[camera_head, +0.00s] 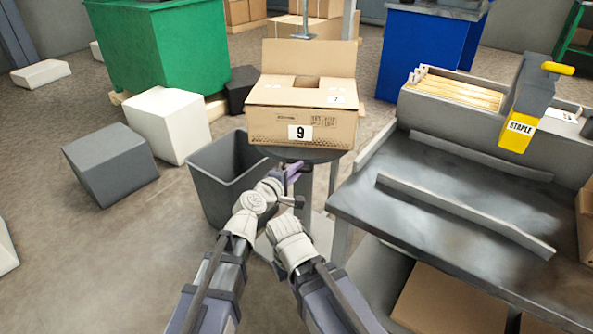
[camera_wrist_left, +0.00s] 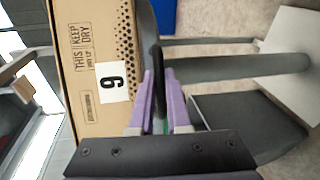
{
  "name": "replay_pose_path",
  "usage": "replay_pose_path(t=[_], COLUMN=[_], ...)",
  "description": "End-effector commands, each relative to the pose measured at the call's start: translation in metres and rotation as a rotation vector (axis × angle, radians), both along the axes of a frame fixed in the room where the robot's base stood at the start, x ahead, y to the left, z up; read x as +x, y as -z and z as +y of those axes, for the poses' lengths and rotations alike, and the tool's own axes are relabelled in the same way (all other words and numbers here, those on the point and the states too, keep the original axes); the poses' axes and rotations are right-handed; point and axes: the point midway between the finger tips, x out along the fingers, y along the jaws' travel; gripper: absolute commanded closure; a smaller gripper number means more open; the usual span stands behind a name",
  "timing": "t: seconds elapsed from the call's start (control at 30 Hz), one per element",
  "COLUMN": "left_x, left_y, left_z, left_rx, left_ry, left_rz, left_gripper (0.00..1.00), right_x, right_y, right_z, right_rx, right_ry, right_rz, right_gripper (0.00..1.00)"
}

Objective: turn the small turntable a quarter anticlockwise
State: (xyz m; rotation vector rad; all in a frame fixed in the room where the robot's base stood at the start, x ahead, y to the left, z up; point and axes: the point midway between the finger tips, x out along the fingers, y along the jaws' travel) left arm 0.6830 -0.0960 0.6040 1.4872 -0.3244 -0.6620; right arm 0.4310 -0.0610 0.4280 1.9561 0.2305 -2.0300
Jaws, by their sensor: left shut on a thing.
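The small turntable is a dark grey disc (camera_head: 322,156) on a post, under a cardboard box (camera_head: 300,110) labelled 9. Most of its top is hidden by the box. My left gripper (camera_head: 297,171) is at the near edge of the disc, below the box front.
A dark grey open bin (camera_head: 205,185) stands just left of the turntable. A bench with metal rails (camera_head: 430,195) and a yellow STAPLE tool (camera_head: 520,125) is close on the right. White and dark blocks (camera_head: 168,122) lie on the floor at left.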

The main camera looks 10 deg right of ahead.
Motion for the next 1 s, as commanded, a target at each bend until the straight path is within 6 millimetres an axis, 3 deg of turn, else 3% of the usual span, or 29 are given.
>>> replay_pose_path(t=[0.47,0.5,0.57,1.0], left_x=[-0.0011,-0.0011,-0.0010,-0.0001], left_y=[0.0005,0.0005,0.0004,-0.0054], left_z=[-0.0008,-0.0008,-0.0007,-0.0002], left_rx=[0.000,0.001,0.000,0.000], left_ry=[-0.002,-0.002,-0.002,-0.004], left_rz=[0.001,0.002,0.001,0.000], left_gripper=[1.00,0.81,0.74,0.73], right_x=[0.0000,0.0000,0.0000,0.0000], right_y=[0.0002,0.0002,0.0002,-0.0055], right_z=[0.0000,0.0000,0.0000,0.0000], right_rx=[0.000,0.000,0.000,0.000], right_ry=[0.000,0.000,0.000,-0.001], right_rz=[0.000,0.000,0.000,0.000], right_gripper=[1.00,1.00,1.00,1.00])
